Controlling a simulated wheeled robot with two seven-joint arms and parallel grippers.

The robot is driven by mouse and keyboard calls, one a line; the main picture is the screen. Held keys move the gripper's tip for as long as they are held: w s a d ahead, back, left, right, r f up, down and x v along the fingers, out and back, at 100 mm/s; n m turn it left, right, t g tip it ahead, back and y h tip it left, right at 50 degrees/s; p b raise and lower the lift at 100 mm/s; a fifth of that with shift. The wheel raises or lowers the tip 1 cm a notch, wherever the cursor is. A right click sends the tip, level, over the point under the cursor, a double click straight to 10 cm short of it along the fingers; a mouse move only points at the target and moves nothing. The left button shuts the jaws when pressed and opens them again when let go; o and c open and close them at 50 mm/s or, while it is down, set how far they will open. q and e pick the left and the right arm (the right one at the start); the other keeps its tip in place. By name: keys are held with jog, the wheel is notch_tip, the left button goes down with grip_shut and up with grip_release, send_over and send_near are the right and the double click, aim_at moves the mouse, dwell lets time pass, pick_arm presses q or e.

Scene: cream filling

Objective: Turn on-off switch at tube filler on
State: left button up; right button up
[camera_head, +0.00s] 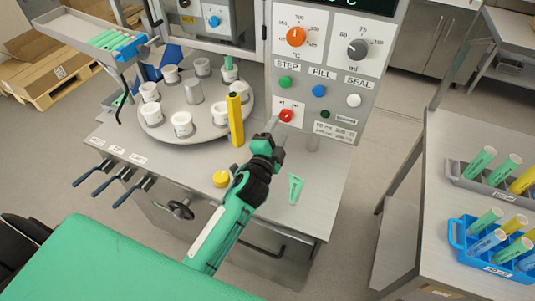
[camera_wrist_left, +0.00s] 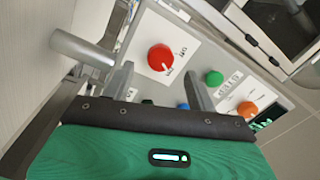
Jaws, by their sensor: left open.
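The tube filler's on-off switch is a red rotary knob (camera_head: 286,115) on a white plate low on the panel. My left gripper (camera_head: 277,130) is open just in front of it, slightly left and below in the head view. In the left wrist view the red knob (camera_wrist_left: 160,58) lies between the two open fingers (camera_wrist_left: 160,82), beyond their tips, with a white pointer mark toward its lower right. No contact shows. The filler's control panel (camera_head: 327,75) stands upright behind it. My right gripper is not in view.
Green (camera_head: 285,82), blue (camera_head: 319,91) and white (camera_head: 354,100) buttons sit above the switch.

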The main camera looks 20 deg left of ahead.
pick_arm(q)
jog(key=s+b, duration=0.2)
jog(key=s, duration=0.7)
jog(key=shift+f, duration=0.3)
